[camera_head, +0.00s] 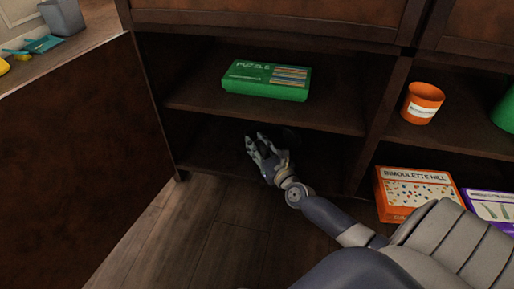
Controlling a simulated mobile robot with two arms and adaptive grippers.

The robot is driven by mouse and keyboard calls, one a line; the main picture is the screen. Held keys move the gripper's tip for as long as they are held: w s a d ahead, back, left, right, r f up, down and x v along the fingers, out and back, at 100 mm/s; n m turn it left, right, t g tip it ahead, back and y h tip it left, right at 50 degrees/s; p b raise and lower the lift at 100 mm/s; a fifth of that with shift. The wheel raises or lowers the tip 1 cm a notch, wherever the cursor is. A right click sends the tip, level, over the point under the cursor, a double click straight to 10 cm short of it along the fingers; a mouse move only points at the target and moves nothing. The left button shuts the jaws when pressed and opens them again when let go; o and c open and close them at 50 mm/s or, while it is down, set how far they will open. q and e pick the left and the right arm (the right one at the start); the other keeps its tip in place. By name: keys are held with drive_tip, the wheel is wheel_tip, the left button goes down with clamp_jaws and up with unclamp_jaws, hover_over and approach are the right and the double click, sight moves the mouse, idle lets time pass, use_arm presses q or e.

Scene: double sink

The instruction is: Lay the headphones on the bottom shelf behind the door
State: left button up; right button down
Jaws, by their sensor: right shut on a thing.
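The cabinet door (85,165) stands open at the left. Behind it, the cabinet has an upper shelf and a dark bottom shelf (208,160). My right gripper (256,143) reaches into the bottom compartment, below the upper shelf board. It is shut on a dark thing, most likely the headphones (290,137), which barely stand out from the shadow beside the fingers. I cannot make out their full shape, or whether they touch the shelf. My left gripper is not in view.
A green puzzle box (266,80) lies on the upper shelf. To the right, past a divider, stand an orange pot (422,103), an orange game box (415,190) and a purple box (490,207). A grey container (62,17) is at the upper left. The bottom shelf's left part looks clear.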

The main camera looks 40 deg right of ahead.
drive_tip(key=shift+r, duration=0.1)
drive_tip(key=c, duration=1.3)
unclamp_jaws()
drive_tip(key=shift+s, duration=0.1)
drive_tip(key=s+p, duration=0.1)
drive_tip(key=s, duration=0.2)
drive_tip(key=s+p, duration=0.2)
drive_tip(key=s, duration=0.2)
drive_tip(key=s+a+p, duration=0.1)
drive_tip(key=s, duration=0.3)
drive_tip(key=shift+a+r, duration=0.1)
drive_tip(key=shift+s, duration=0.4)
